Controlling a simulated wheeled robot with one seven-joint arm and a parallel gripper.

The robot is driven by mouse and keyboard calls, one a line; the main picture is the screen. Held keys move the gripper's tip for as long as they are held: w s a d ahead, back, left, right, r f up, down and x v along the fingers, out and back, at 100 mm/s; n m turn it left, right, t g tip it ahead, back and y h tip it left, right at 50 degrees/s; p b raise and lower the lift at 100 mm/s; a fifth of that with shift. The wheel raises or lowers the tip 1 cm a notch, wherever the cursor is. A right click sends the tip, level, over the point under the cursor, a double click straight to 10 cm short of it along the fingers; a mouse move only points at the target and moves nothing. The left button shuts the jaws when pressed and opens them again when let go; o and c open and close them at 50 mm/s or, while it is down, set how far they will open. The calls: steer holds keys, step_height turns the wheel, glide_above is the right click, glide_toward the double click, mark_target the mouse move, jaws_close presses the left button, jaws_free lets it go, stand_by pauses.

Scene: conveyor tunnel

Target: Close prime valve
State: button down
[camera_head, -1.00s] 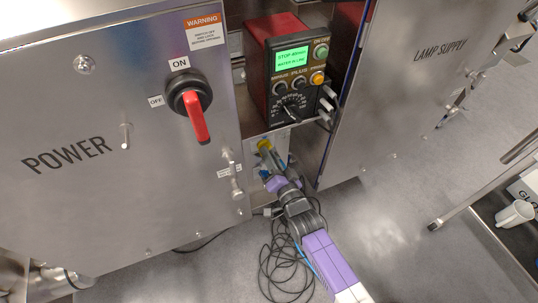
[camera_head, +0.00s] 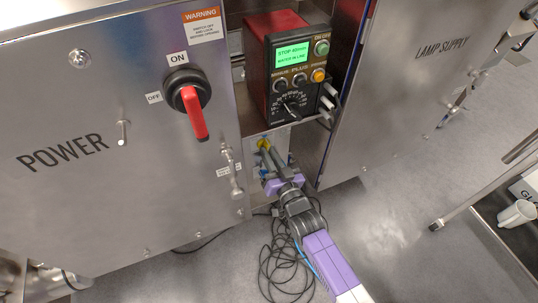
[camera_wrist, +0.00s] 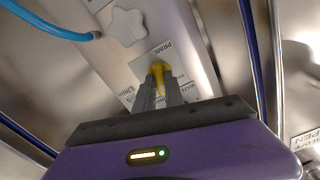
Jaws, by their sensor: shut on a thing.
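The prime valve is a small yellow handle (camera_wrist: 158,70) in front of a white label reading PRIME in the wrist view. In the head view its yellow part (camera_head: 263,143) shows low in the recess under the red control box. My gripper (camera_wrist: 160,88) is shut on the yellow handle, with one dark finger on each side of it. In the head view my gripper (camera_head: 266,152) reaches up into the recess from below. The fingers hide part of the handle and the lower labels, so I cannot read its setting for certain.
The red control box (camera_head: 258,75) with a lit green screen stands just above the valve. Steel cabinets marked POWER (camera_head: 80,190) and LAMP SUPPLY (camera_head: 400,90) flank the recess. A white star knob (camera_wrist: 127,27) is near the valve. Loose black cable (camera_head: 278,270) lies on the floor.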

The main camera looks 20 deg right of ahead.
steer(key=n+b, duration=0.4)
steer(key=n, duration=0.8)
steer(key=shift+f, duration=0.1)
stand_by(0.4)
steer(key=c, duration=1.4)
jaws_free()
steer(key=shift+c, duration=0.2)
steer(key=s+p, duration=0.2)
steer(key=s, duration=0.6)
steer(key=shift+w, duration=0.1)
